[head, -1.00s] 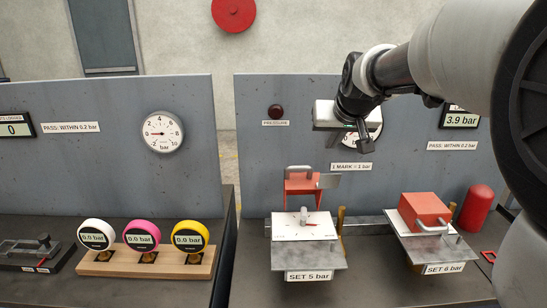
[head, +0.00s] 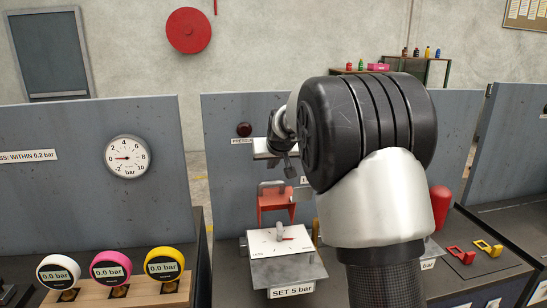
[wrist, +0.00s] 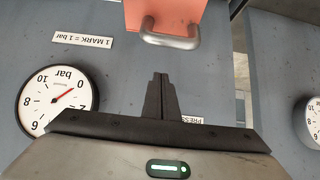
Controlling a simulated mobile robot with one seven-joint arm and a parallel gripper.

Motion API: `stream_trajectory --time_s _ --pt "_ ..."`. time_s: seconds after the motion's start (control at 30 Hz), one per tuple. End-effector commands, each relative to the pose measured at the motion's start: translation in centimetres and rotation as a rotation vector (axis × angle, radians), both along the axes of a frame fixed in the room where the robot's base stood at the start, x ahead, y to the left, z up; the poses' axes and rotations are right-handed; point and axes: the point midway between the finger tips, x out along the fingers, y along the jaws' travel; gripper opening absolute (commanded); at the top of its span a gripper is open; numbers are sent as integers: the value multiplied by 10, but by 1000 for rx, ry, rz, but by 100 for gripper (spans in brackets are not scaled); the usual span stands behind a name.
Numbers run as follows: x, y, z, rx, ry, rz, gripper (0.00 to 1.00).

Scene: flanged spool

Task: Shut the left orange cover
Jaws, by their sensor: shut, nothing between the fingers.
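The left orange cover (head: 272,203) stands raised behind the white dial plate (head: 280,240) of the "SET 5 bar" station, with its grey handle at the top. In the wrist view, the cover (wrist: 186,14) and its grey bar handle (wrist: 168,38) show at the top edge. My gripper (head: 290,170) is shut and empty, just above the cover in the head view. Its fingertips (wrist: 161,76) point toward the handle in the wrist view, with a gap between. The right cover is hidden behind my arm in the head view.
A grey back panel (head: 225,150) stands close behind the station. Round gauges show in the wrist view, one large gauge (wrist: 57,103) at left. Three coloured gauges sit on a wooden block (head: 130,290) at left.

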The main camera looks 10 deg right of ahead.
Motion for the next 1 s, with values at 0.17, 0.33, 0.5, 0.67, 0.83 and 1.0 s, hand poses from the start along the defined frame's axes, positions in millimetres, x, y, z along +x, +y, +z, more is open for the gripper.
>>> stream_trajectory --time_s 0.17,0.33,0.5,0.67,0.83,1.0 --pt "-9 0 -15 1 1 1 0" --pt "-24 1 -23 1 -1 0 0" --pt "-28 1 -26 1 0 1 0" --pt "-29 0 -26 1 0 1 0" --pt "-29 0 -26 1 -3 1 0" --pt "-33 2 -30 1 -33 1 0"
